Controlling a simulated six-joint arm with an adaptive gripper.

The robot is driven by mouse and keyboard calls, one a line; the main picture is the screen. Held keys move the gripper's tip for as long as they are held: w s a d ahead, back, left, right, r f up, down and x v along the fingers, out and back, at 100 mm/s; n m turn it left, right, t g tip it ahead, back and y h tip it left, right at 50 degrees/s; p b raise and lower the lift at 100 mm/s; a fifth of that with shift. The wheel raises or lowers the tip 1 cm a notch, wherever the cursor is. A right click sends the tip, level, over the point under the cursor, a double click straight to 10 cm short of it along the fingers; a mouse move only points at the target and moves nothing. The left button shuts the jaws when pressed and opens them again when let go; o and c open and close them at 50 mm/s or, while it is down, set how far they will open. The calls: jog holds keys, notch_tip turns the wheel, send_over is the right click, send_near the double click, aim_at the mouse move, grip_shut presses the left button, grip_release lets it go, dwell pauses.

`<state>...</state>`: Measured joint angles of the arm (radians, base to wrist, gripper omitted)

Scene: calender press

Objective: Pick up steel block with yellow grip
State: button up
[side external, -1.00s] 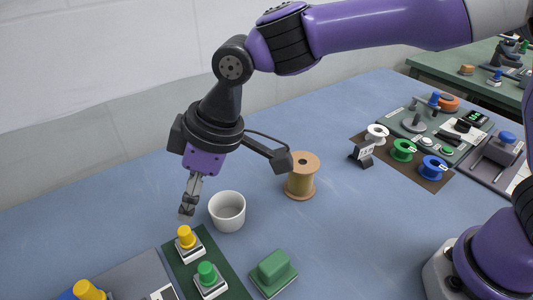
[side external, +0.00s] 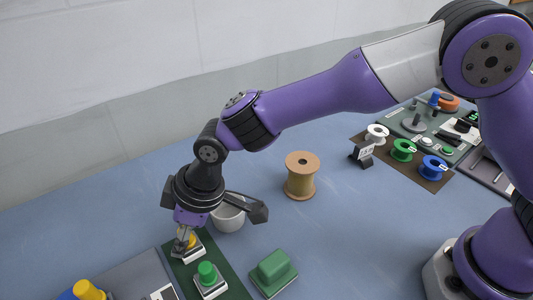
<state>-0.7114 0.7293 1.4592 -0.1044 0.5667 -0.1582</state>
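The steel block with the yellow grip (side external: 197,250) sits on a dark green mat (side external: 222,267). Its yellow knob is partly hidden behind my gripper. My gripper (side external: 181,250) points down at the yellow grip, with its fingers at the knob's level and overlapping it in the picture. Whether the fingers touch or close on the knob is too small to tell. A similar steel block with a green grip (side external: 208,280) sits in front on the same mat.
A white cup (side external: 229,217) stands just behind the block, partly hidden by my wrist. A wooden spool (side external: 301,176) stands behind to the right. A green block (side external: 274,273) lies right of the mat. A grey panel with a yellow knob (side external: 88,290) is at front left.

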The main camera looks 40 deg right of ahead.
grip_shut()
